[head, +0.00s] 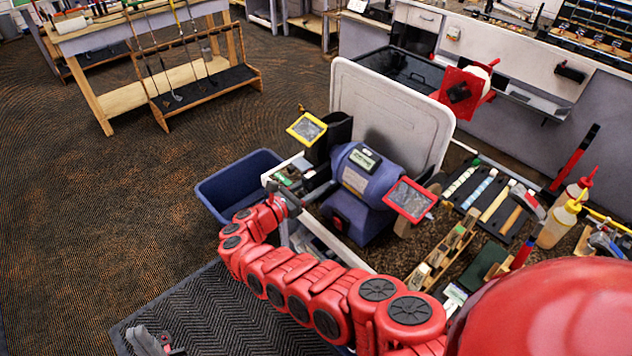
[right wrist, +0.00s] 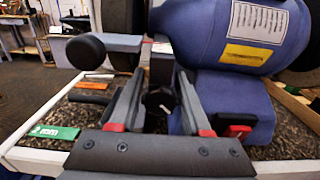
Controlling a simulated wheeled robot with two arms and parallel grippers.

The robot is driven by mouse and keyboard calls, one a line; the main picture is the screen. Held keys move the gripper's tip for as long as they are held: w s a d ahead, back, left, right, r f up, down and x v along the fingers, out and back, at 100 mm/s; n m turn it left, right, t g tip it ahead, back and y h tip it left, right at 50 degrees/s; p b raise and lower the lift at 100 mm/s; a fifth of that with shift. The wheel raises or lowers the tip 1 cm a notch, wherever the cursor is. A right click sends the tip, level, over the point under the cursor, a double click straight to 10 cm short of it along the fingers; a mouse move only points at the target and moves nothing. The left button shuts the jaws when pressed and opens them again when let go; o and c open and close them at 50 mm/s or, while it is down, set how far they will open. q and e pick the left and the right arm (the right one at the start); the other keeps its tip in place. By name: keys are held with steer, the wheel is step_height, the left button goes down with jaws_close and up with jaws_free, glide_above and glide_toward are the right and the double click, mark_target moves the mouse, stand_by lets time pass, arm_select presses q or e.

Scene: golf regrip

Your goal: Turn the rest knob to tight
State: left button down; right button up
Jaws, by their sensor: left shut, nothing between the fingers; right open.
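The blue bench grinder (head: 365,182) stands on the workbench. It also fills the upper right of the right wrist view (right wrist: 240,35). A black knob (right wrist: 158,101) with a small pale mark shows between the fingers of my right gripper (right wrist: 160,82), at the grinder's left side. The fingers are open on either side of it; I cannot tell whether they touch it. In the head view my right gripper (head: 287,198) is at the bench's left edge, where it hides the knob. My left gripper (head: 150,342) is shut and empty at the lower left, over the dark mat.
A black ball (right wrist: 86,52) on a rod is left of my right gripper. A green label (right wrist: 52,132) lies on the bench's front left. A blue bin (head: 235,185) stands left of the bench. Bottles (head: 556,225) and tools crowd the bench's right side.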

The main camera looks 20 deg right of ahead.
jaws_close()
steer(key=shift+w+a+f+b, duration=0.1)
steer(key=shift+w+a+b, duration=0.1)
steer(key=shift+a+b, duration=0.1)
steer(key=shift+w+a+t, duration=0.1)
steer(key=shift+a+t, duration=0.05)
steer(key=shift+t, duration=0.15)
steer(key=shift+f+b, duration=0.1)
steer(key=shift+b, duration=0.5)
steer(key=shift+m+b, duration=0.3)
steer(key=shift+m, duration=0.1)
steer(key=shift+d+r+m, duration=0.25)
steer(key=shift+r+m, duration=0.05)
